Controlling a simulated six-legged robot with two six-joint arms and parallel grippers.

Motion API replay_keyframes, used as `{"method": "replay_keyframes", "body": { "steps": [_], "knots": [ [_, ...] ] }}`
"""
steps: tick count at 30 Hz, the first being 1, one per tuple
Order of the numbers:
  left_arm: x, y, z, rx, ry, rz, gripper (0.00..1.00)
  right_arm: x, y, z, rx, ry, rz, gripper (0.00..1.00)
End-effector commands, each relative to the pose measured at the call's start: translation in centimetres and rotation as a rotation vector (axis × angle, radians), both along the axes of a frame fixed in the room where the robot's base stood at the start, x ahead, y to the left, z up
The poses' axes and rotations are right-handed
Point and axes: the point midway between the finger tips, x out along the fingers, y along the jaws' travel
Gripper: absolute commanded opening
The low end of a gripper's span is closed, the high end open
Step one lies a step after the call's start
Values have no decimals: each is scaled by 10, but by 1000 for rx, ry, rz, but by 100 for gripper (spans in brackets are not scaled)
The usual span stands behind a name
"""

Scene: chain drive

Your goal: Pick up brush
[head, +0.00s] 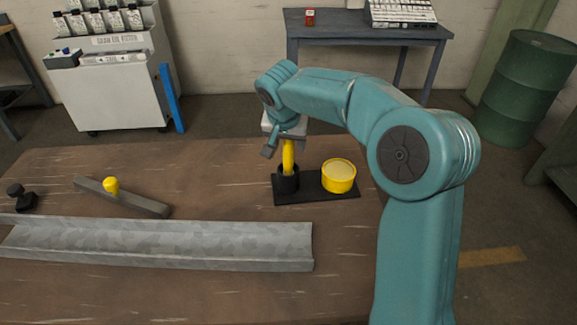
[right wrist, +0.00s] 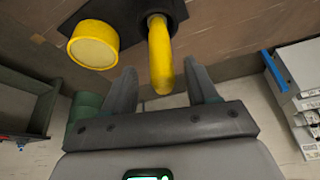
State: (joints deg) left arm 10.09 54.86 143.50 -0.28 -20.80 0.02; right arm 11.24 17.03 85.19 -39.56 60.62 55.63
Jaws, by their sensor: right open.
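The brush appears as a yellow handle (head: 288,157) standing upright in a black cup (head: 288,180) on a dark base plate. My right gripper (head: 285,143) is at the upper part of the handle, above the cup. In the right wrist view the yellow handle (right wrist: 160,58) rises from the black cup (right wrist: 158,14) and its end lies between the two open fingers (right wrist: 163,84). Gaps show between the handle and the fingers. The brush's lower end is hidden in the cup. My left gripper is not in view.
A round yellow tin (head: 338,177) sits on the same base plate (head: 315,197), right of the cup. A grey metal channel (head: 160,245) lies across the front of the wooden table (head: 210,180). A bar with a yellow knob (head: 111,185) lies at left.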

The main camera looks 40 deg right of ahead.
Motion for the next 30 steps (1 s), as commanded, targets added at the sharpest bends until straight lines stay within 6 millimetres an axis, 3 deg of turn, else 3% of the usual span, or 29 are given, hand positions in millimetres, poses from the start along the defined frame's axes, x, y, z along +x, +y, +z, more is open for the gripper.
{"method": "replay_keyframes", "body": {
  "steps": [6,14,19,30],
  "knots": [
    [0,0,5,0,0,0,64,8,-9,-29,2,2,0,58],
    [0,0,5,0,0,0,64,9,-10,-31,1,0,0,58],
    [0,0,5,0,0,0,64,9,-9,-31,1,0,0,3],
    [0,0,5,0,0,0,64,9,-9,-28,2,1,0,2]
  ]
}}
